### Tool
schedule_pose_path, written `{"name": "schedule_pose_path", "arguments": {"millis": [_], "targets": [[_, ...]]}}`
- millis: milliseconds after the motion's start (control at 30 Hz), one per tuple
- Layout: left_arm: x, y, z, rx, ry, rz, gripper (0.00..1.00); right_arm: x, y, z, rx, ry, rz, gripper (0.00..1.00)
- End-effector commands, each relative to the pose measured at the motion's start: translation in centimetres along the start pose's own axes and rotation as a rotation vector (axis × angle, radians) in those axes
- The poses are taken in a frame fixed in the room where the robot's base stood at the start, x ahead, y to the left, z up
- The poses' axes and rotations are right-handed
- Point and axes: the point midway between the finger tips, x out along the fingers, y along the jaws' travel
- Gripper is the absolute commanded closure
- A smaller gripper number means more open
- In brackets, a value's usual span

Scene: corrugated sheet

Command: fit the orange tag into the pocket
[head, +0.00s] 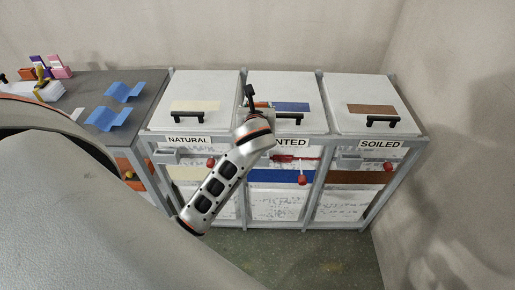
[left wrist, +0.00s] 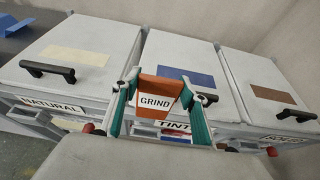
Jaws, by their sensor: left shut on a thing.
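My left gripper (left wrist: 160,85) is shut on the orange tag (left wrist: 147,84), which carries a white label reading GRIND. The green fingers grip the tag from both sides. The tag is held in front of the middle bin (left wrist: 178,52), near its black handle and TINTED label. Grey holders show on the fronts of the left bin (head: 175,157) and right bin (head: 347,160). The middle bin's pocket is not clearly visible. My right gripper is out of view.
NATURAL and SOILED bins flank the middle one, with lids shut and black handles (head: 195,119) sticking out. Red knobs (head: 302,180) protrude in front. A dark table (head: 85,88) at left holds blue corrugated sheets (head: 108,118) and small coloured pieces. A wall (head: 450,80) stands at right.

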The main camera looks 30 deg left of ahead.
Motion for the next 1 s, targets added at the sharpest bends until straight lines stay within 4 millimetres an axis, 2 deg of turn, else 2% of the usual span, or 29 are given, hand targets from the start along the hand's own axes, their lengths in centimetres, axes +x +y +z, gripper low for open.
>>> {"name": "schedule_pose_path", "arguments": {"millis": [33,100,400,733,1000], "targets": [[0.6,0.0,-1.7,0.003,0.005,0.001,0.78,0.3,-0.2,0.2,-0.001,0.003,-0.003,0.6],[1.3,0.0,-3.3,0.004,0.004,0.001,0.78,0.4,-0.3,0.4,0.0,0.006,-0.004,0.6],[3.7,-0.1,-9.3,0.002,0.002,-0.001,0.78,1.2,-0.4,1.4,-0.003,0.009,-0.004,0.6],[4.7,-0.1,-11.6,0.0,0.001,-0.003,0.78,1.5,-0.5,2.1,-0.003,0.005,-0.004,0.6],[6.0,-0.1,-14.9,0.001,0.001,-0.003,0.78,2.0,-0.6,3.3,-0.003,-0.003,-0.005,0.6]]}}
